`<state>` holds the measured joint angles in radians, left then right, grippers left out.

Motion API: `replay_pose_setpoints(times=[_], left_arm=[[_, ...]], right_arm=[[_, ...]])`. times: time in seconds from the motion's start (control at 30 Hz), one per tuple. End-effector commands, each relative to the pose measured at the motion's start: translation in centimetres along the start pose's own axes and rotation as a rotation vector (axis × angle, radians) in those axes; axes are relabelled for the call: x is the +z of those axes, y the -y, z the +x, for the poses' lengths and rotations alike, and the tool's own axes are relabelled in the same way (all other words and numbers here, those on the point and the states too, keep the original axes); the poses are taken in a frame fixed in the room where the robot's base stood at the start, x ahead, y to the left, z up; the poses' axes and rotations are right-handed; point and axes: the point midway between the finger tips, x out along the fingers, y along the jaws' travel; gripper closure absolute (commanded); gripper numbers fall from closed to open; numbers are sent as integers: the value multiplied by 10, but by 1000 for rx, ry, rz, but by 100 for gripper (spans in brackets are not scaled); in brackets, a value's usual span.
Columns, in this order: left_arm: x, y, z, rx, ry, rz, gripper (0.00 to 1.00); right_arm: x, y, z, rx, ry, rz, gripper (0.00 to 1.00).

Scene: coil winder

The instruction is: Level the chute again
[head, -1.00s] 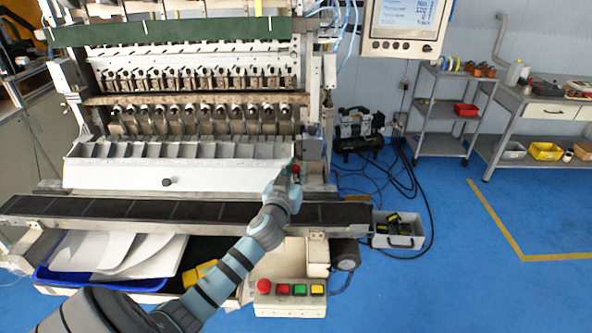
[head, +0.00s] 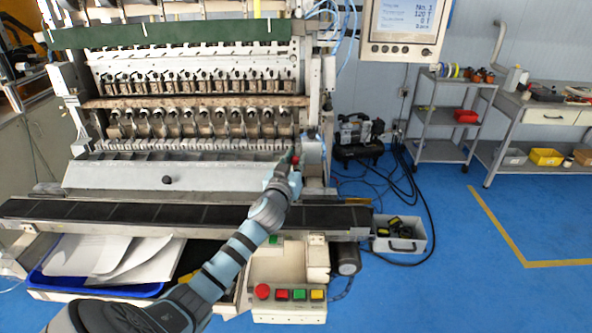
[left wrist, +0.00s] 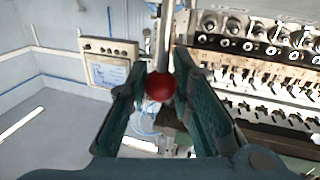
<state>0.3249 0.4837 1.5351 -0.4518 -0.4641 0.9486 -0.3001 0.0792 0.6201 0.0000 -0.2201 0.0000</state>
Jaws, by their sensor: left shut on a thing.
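The chute (head: 130,177) is the long pale trough across the front of the winder, above the dark conveyor belt. Its smooth front panel faces me, with a black knob (head: 167,180) on it. Only a thin strip of its row of compartments (head: 125,156) shows above the panel's top edge. My left gripper (head: 290,167) is at the chute's right end. It is shut on a red ball knob on a lever, which the left wrist view shows between the fingers (left wrist: 160,87). My right gripper is not in view.
The dark conveyor belt (head: 150,213) runs under my left forearm. A blue tray (head: 95,288) with white sheets is at the lower left. A button box (head: 288,300) stands in front. A grey bin (head: 400,242) is on the floor at the right, with open blue floor beyond.

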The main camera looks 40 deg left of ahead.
Motion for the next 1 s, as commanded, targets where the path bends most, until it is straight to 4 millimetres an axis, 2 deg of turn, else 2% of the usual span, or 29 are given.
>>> replay_pose_setpoints(times=[0.03, 0.3, 0.87, 0.9, 1.0], left_arm=[[3, 2, 4, -1, -1, 2, 100], [6, 8, 17, -1, 2, 2, 100], [9, 12, 19, -5, 9, 2, 100], [9, 12, 19, -5, 10, 2, 74], [8, 12, 19, -4, 7, 1, 58]], right_arm=[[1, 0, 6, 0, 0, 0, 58], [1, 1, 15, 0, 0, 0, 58], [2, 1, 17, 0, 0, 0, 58], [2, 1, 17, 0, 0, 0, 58], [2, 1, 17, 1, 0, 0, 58]])
